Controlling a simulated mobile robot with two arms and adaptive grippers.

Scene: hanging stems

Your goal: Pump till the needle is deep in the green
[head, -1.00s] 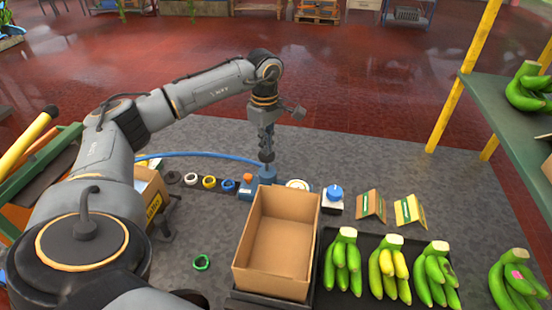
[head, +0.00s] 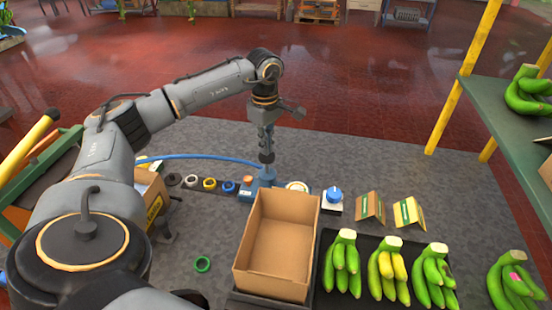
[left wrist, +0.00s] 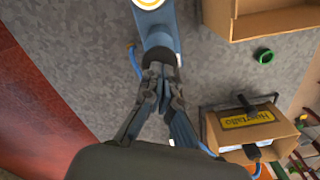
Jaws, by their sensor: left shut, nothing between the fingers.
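The blue pump (head: 267,174) stands on the grey mat behind the cardboard box, with a blue hose running left from it. A round pale gauge (head: 297,186) sits just right of it, partly hidden by the box; its needle is too small to read. My left gripper (head: 267,157) points down, shut and empty, right over the pump top. In the left wrist view its closed fingertips (left wrist: 160,72) are at the dark round pump top (left wrist: 158,59), and whether they touch cannot be told. The blue pump body (left wrist: 160,28) and part of the gauge (left wrist: 149,3) show beyond. My right gripper is out of view.
An open empty cardboard box (head: 240,262) stands just in front of the pump. Coloured rings (head: 209,184) lie left, a blue knob (head: 335,194) right. A green shelf (head: 500,110) stands at right.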

